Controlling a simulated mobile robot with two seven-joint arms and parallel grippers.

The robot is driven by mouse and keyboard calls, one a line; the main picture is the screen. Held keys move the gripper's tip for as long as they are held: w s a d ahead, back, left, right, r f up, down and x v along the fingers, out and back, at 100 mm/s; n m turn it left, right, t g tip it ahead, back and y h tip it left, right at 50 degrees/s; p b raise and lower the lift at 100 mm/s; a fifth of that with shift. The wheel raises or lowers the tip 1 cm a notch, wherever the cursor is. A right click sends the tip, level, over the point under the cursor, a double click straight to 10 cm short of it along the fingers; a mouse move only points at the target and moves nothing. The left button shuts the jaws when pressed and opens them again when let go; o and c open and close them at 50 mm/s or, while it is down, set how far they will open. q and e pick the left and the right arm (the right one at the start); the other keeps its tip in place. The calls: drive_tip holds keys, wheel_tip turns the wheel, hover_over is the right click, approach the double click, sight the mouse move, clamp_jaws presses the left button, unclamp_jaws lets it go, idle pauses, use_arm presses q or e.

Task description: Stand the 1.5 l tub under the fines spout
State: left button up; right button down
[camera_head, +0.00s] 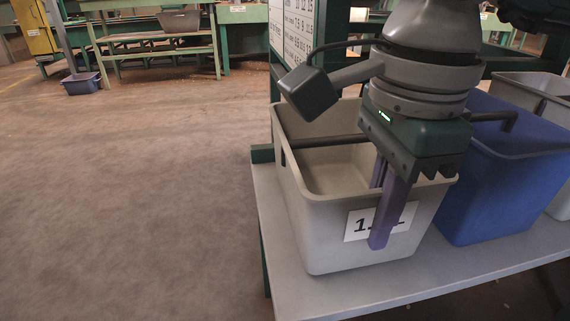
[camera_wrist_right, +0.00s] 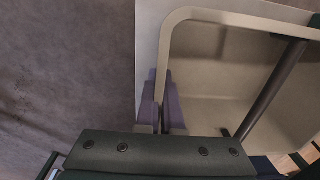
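The light grey tub (camera_head: 325,230) has a white label starting with "1"; my finger covers the rest. It stands upright on a grey shelf (camera_head: 300,295), with a dark bar across its open top. My right gripper (camera_head: 381,220) points down over its front wall, one purple finger outside and the other inside. In the right wrist view, the gripper (camera_wrist_right: 160,108) has its fingers close against both sides of the wall of the tub (camera_wrist_right: 205,85). My left gripper is not in view. I cannot make out the fines spout.
A blue tub (camera_head: 500,195) stands close on the right, with another grey tub (camera_head: 535,88) beyond it. A lettered board (camera_head: 298,30) rises behind. Open floor (camera_head: 130,200) lies left. A small blue bin (camera_head: 82,83) and green benches (camera_head: 150,45) are far back.

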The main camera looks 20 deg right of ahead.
drive_tip(key=shift+f, duration=0.3)
drive_tip(key=c, duration=1.1)
unclamp_jaws()
drive_tip(key=shift+o, duration=0.2)
wheel_tip(320, 180, up, 12)
drive_tip(key=p, duration=0.7)
drive_tip(key=shift+s+r, duration=0.2)
